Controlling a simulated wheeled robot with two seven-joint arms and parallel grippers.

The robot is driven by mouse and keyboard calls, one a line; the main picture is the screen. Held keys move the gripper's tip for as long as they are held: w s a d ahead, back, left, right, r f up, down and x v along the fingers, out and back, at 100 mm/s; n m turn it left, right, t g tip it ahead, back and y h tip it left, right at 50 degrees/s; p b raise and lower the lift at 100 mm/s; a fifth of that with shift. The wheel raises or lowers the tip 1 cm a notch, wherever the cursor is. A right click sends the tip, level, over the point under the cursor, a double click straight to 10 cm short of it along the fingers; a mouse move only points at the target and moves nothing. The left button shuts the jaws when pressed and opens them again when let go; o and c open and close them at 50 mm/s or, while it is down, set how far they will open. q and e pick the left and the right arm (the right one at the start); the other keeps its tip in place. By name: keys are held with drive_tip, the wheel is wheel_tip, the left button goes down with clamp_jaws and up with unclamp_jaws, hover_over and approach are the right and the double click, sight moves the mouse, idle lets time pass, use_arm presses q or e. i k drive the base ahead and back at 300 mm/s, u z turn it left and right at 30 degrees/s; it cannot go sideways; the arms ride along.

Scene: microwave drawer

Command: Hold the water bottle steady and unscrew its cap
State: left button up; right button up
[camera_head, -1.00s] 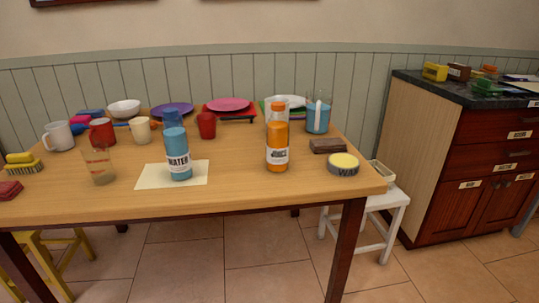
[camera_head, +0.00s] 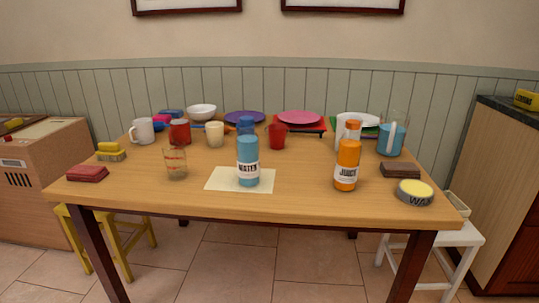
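The blue water bottle (camera_head: 248,160) stands upright on a cream sheet (camera_head: 219,180) near the middle of the table, its label reading WATER. Its darker blue cap (camera_head: 246,125) sits on top. Neither of my grippers shows in the head view, and nothing touches the bottle.
An orange juice bottle (camera_head: 347,164) stands right of the water bottle, and a clear glass (camera_head: 175,163) stands left. Mugs, plates and a white bowl (camera_head: 201,112) line the back of the wooden table (camera_head: 300,203). A wax tin (camera_head: 414,192) sits at the right. The front edge is mostly clear.

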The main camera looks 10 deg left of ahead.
sight(247, 139)
drive_tip(key=k, duration=0.5)
drive_tip(key=u, duration=1.05)
drive_tip(key=i, duration=0.9)
drive_tip(key=z, duration=1.05)
